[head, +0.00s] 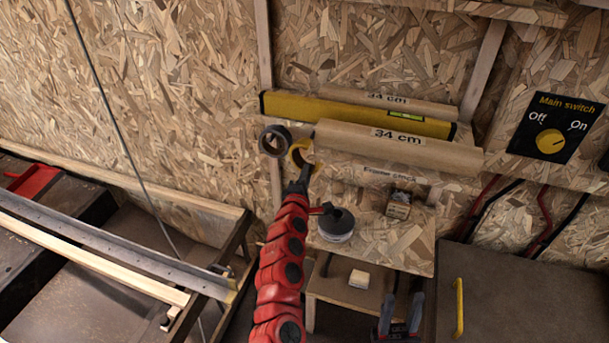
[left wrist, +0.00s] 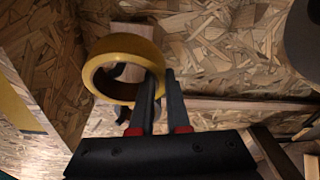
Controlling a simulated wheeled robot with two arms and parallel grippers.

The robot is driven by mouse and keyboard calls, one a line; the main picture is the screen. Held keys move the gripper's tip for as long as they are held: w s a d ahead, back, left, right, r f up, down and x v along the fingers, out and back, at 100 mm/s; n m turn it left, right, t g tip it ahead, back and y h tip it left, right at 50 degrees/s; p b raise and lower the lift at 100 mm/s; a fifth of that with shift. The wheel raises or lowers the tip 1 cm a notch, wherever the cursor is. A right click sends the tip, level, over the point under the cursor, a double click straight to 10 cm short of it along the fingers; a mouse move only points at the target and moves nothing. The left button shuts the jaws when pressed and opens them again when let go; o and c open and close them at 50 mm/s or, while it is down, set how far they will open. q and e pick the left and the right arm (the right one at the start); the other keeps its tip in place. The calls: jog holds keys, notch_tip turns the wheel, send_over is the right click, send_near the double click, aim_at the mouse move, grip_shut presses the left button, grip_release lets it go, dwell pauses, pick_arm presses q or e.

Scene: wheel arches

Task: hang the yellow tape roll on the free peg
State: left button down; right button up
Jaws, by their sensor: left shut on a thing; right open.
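The yellow tape roll (head: 294,151) is near the wall, just right of a dark tape roll (head: 274,139) in the head view. My left gripper (head: 304,176) is shut on the roll's rim. In the left wrist view my left fingers (left wrist: 161,95) grip the right side of the yellow roll (left wrist: 112,47). A pale wooden piece (left wrist: 134,29) shows behind and through the ring. I cannot tell whether it is a peg, or whether the ring is around it. My right gripper (head: 400,319) is low in the head view, open and empty.
A yellow level (head: 330,110) and cardboard tubes (head: 398,148) lie right of the rolls. Below is a wooden shelf (head: 395,245) with a dark round tin (head: 337,224) and a small box (head: 398,205). A large grey round thing (left wrist: 302,38) is at the wrist view's right.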

pick_arm(q)
jog(key=shift+w+d+r+p, duration=0.2)
jog(key=shift+w+p, duration=0.5)
jog(key=shift+p, duration=0.15)
jog(key=shift+w+d+r+p, duration=0.2)
jog(key=shift+w+d+p, duration=0.35)
jog(key=shift+p, duration=0.55)
jog(key=shift+w+p, duration=0.2)
jog(key=shift+p, duration=0.6)
jog(key=shift+w+a+f+p, duration=0.15)
jog(key=shift+a+f+p, duration=0.1)
jog(key=shift+p, duration=0.35)
jog(key=shift+w+d+f, duration=0.2)
jog(key=shift+f, duration=0.05)
jog(key=shift+w+f, duration=0.15)
jog(key=shift+w+f+b, duration=0.25)
jog(key=shift+f+b, duration=0.1)
jog(key=shift+b, duration=0.3)
